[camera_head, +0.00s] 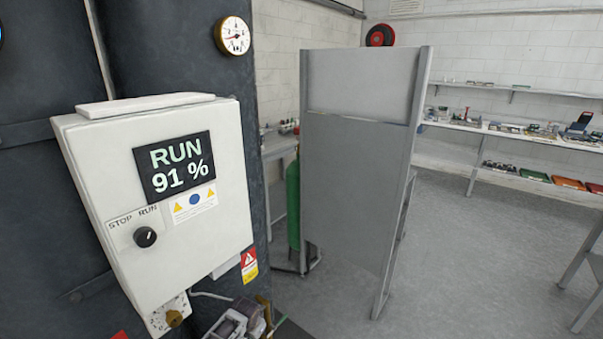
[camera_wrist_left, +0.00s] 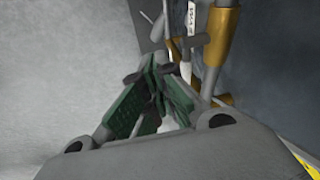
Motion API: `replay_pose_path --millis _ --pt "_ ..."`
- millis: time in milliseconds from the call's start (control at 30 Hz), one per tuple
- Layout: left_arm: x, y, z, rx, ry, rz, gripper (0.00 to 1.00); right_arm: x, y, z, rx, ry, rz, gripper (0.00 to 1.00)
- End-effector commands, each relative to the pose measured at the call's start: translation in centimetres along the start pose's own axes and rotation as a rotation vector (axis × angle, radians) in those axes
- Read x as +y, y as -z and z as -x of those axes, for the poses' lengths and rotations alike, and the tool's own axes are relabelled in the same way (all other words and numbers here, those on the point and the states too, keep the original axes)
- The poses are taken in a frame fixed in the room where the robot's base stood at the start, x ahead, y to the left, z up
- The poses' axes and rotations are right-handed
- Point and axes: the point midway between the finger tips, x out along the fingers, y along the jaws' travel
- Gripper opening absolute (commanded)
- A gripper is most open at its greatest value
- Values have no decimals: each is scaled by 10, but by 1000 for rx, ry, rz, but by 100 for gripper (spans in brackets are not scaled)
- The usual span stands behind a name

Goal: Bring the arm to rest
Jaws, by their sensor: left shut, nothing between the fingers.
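The white control box (camera_head: 158,190) stands at the left in the head view, on a dark column. Its display (camera_head: 180,166) reads RUN 91 %. Below it, the black knob (camera_head: 145,237) sits under the labels STOP and RUN, its white mark tilted up and right, towards RUN. My left gripper (camera_wrist_left: 156,85) is shut and empty in the left wrist view, its green-padded fingers together. Grey parts at the bottom edge of the head view (camera_head: 238,322) look like this gripper, partly cut off, below and right of the box. My right gripper is not in view.
Brass-coloured fittings and rods (camera_wrist_left: 220,45) stand close beyond the fingers; contact cannot be told. A dial gauge (camera_head: 232,36) is above the box. A grey panel stand (camera_head: 355,150) and green cylinder (camera_head: 293,205) are to the right. Open floor (camera_head: 470,260) lies farther right.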

Motion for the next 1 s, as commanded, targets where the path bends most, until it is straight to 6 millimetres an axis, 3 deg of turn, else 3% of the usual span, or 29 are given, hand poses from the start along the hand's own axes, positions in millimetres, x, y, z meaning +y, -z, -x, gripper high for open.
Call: replay_pose_path --millis 33,200,500,733,1000 --pt "5 -20 -17 -10 -7 17 0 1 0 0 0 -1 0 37" --pt "20 -80 -64 -24 -17 70 0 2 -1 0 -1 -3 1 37" --pt "54 -199 -129 -59 -28 148 0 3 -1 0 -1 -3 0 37" --pt "87 -295 -161 -89 -33 194 0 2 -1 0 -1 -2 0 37" --pt "132 -410 -178 -128 -41 242 0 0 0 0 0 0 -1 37"
